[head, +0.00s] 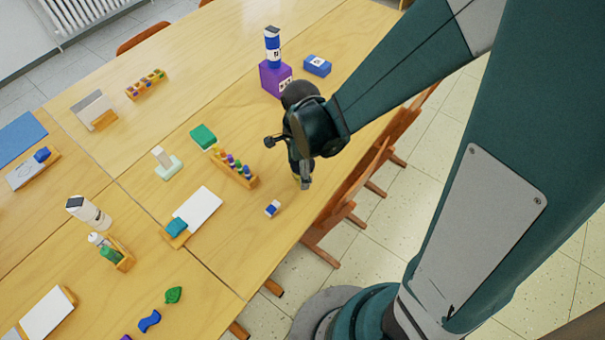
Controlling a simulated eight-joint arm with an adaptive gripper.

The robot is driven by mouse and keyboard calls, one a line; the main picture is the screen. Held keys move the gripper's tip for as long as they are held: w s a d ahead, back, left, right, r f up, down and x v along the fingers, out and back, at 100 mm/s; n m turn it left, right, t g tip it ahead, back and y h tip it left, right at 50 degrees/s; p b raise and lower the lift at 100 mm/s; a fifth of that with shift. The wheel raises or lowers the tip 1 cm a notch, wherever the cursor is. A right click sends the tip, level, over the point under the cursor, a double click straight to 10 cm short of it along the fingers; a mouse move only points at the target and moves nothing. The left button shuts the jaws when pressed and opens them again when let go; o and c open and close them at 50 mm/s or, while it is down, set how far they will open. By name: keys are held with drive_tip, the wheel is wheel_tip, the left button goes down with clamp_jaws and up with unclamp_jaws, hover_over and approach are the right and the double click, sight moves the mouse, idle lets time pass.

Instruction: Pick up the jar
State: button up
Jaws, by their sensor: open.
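A blue cylindrical jar (272,47) with a white label and a dark top stands upright on a purple box (275,80) near the table's far right side. It is the most jar-like thing I see, but I cannot be sure it is the one named. My gripper (288,162) is open above the table's right edge, nearer to me than the jar and apart from it. A small yellowish thing shows beside the lower finger, mostly hidden, so I cannot tell what it is.
A blue box (317,66) lies right of the purple box. A wooden rack of several coloured pieces (234,166) stands left of my gripper, with a green block (203,136) behind it. Chairs line the right edge.

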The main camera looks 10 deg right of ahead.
drive_tip(key=shift+f+b, duration=0.35)
drive_tip(key=shift+f, duration=1)
drive_tip(key=c, duration=1.1)
